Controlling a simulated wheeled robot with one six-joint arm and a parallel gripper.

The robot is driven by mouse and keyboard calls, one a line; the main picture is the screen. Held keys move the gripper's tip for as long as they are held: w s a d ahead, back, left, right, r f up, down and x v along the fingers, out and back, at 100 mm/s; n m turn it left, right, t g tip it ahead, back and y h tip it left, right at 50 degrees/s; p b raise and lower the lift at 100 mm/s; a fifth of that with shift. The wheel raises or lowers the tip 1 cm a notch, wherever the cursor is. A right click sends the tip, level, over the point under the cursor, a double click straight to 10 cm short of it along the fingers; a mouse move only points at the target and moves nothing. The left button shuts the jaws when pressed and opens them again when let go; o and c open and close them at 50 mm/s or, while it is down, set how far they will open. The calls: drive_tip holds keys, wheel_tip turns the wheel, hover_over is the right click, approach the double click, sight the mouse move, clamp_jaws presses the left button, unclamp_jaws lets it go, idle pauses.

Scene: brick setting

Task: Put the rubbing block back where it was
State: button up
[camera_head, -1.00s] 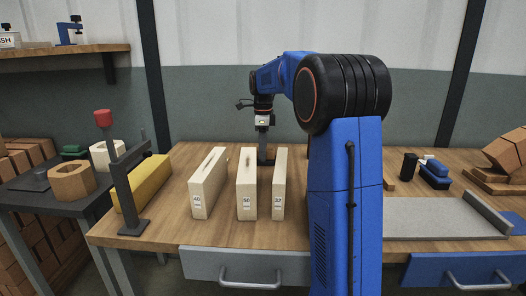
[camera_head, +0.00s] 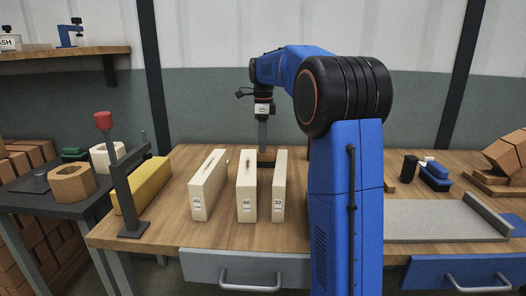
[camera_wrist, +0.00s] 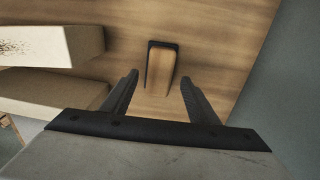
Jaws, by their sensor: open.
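The rubbing block, a small brown wooden block with a dark edge, lies on the bench in the wrist view (camera_wrist: 160,68). In the head view it shows partly (camera_head: 267,157) behind the pale upright blocks. My gripper (camera_wrist: 160,79) is open, with its two fingers apart and nothing between them. The block lies beyond the fingertips, roughly centred between them in the picture. In the head view my gripper (camera_head: 263,146) hangs pointing down above the block, and its fingertips are too small to make out.
A yellow block (camera_head: 147,184) lies to the left beside a dark post stand (camera_head: 124,190). A grey slab (camera_head: 430,218) and blue block (camera_head: 435,177) are at right.

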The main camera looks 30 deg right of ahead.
wheel_tip(320, 180, up, 7)
drive_tip(key=shift+r, duration=0.15)
drive_tip(key=shift+s, duration=0.1)
idle(0.6)
